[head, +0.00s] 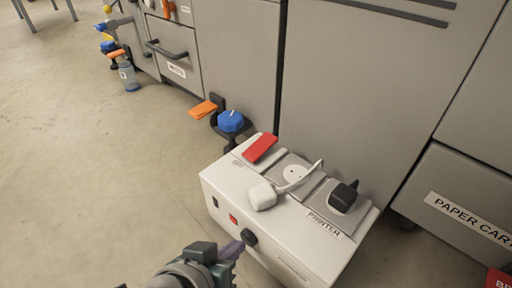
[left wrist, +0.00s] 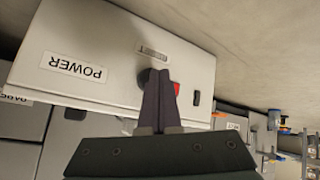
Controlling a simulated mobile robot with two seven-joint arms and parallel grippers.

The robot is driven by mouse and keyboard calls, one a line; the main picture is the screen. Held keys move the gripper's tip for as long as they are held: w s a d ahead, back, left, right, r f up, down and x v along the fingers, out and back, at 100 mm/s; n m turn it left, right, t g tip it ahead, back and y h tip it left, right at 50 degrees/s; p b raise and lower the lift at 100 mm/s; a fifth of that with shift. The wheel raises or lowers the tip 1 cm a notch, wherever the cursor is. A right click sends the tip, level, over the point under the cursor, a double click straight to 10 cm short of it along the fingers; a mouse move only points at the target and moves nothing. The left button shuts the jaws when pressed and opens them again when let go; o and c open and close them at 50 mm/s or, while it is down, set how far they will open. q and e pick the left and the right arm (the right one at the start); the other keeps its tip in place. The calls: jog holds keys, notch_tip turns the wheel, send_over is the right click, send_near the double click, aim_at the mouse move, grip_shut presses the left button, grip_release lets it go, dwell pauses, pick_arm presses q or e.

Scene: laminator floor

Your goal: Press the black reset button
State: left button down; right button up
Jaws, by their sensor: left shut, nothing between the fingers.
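The black reset button (head: 250,237) is a round knob on the front face of the white power box (head: 240,190). In the left wrist view the button (left wrist: 143,77) is partly hidden behind my fingers. My left gripper (head: 238,246) is shut and empty, with its fingertips right at the button. I cannot tell whether they touch it. A small red switch (head: 233,219) sits left of the button, and it also shows beside the fingers in the left wrist view (left wrist: 176,88). My right gripper is not in view.
The box top carries a red cover (head: 260,148), a white plug (head: 263,196) and a black plug (head: 343,196). A small black switch (head: 215,202) is at the front face's left end. Grey cabinets (head: 350,90) stand behind.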

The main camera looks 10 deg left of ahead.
pick_arm(q)
jog(key=shift+w+d, duration=0.2)
dwell(0.3)
jog(key=shift+s, duration=0.1)
dwell(0.3)
jog(key=shift+s+a+p, duration=0.3)
jog(key=shift+s+a, duration=0.25)
jog(key=shift+s, duration=0.05)
jog(key=shift+s+a+p, duration=0.35)
jog(key=shift+s+a, duration=0.45)
jog(key=shift+s, duration=0.2)
jog(key=shift+s+a+p, duration=0.3)
jog(key=shift+s+a, duration=0.45)
jog(key=shift+s, duration=0.2)
